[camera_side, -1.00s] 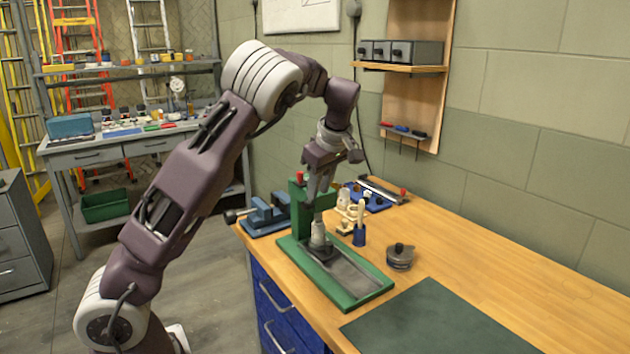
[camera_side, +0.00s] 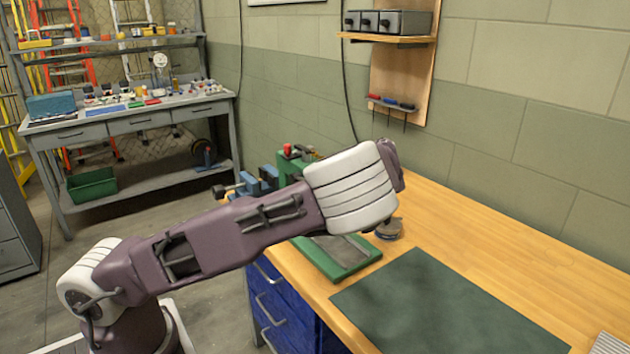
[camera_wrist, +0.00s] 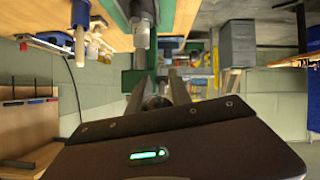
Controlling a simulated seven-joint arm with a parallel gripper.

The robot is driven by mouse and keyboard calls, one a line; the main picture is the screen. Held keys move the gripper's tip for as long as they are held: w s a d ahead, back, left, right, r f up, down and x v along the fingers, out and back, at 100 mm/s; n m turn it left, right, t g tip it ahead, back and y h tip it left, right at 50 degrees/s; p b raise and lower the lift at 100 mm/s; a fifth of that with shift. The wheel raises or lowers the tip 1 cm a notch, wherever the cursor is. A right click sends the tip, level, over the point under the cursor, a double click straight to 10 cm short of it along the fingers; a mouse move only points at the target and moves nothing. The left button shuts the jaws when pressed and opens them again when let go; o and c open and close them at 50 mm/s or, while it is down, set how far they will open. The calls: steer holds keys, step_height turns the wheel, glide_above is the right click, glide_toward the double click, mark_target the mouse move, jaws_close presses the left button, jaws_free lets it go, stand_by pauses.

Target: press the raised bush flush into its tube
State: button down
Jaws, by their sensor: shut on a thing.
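The green fixture (camera_side: 345,262) stands on the bench in the side view, with its grey tray at the front. My arm's large pale joint hides the middle of the fixture and my gripper there. In the wrist view, which is upside down, my gripper's two grey fingers (camera_wrist: 165,78) reach toward the green column (camera_wrist: 135,76). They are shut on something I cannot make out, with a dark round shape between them. A grey metal cylinder (camera_wrist: 141,33) shows beyond, beside the green column. I cannot tell the bush from its tube or how high it sits.
A blue vise (camera_side: 255,183) stands at the bench's back left. A dark round lidded part (camera_side: 390,228) sits right of the fixture. A blue-handled tool (camera_wrist: 80,30) shows in the wrist view.

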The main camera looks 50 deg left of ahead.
steer(key=shift+f, duration=0.6)
steer(key=shift+s+a, duration=0.15)
stand_by(1.1)
steer(key=c, duration=1.3)
jaws_free()
steer(key=shift+v, duration=3.65)
steer(key=shift+c, duration=0.2)
